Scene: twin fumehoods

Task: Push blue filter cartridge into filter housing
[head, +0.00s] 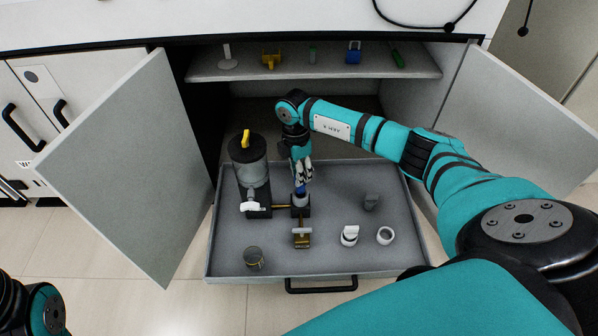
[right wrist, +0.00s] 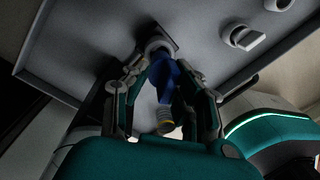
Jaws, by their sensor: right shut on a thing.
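My right gripper (head: 301,178) reaches down over the pull-out tray and is shut on the blue filter cartridge (head: 300,191). In the right wrist view the cartridge (right wrist: 163,76) sits between the two fingers of the gripper (right wrist: 160,84). Its far end meets the pale round opening of the filter housing (right wrist: 157,43); how deep it sits is hidden. In the head view the dark filter housing (head: 300,211) stands right below the fingertips, joined by a brass pipe to the pump unit at left. My left gripper is out of frame; only part of that arm shows.
The tray (head: 330,262) also holds a clear cylinder with black lid (head: 247,165), a brass valve piece (head: 301,237), a white-topped part (head: 349,235), a white ring (head: 385,235), a grey block (head: 371,201) and a glass cup (head: 254,258). Open cabinet doors (head: 130,165) flank it; a shelf (head: 330,69) hangs behind.

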